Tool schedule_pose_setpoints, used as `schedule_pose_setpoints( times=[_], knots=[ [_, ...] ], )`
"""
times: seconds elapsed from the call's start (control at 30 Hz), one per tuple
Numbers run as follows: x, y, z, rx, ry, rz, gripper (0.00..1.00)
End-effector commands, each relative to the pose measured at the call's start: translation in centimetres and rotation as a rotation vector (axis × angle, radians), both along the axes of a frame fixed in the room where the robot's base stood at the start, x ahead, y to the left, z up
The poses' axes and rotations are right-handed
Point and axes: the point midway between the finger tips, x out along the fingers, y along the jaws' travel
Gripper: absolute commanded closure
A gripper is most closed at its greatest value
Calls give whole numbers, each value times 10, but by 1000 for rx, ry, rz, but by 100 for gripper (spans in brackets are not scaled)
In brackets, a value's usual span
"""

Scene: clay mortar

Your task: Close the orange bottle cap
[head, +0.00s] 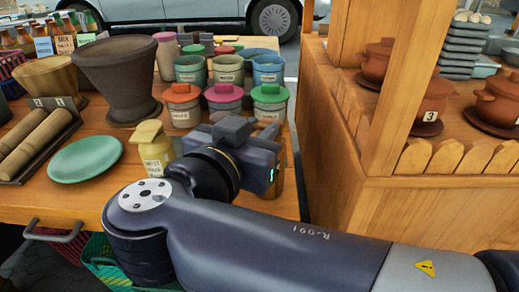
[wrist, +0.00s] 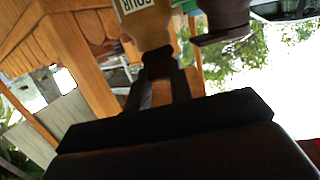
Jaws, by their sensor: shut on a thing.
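In the wrist view an orange-tan bottle (wrist: 152,36) with a pale label hangs into the picture from the top edge, seen upside down. My gripper (wrist: 160,68) has its two dark fingers closed at the narrow cap end of this bottle. The cap lies in shadow between the fingertips, so its seating on the neck cannot be told. In the head view my wrist hides the fingers and most of the bottle; only a brownish-orange sliver shows just right of the wrist.
A wooden stall (head: 440,210) with clay pots is at the right.

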Motion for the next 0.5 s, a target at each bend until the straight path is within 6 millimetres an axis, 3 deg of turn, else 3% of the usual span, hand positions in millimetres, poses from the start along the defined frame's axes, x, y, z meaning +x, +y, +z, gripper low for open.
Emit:
schedule_pose_setpoints(
  times=[0.03, 0.5],
  knots=[
    [-1, 1, -13, -13, -22, 0, 100],
    [-3, 2, -20, -89, -183, 0, 100]
  ],
)
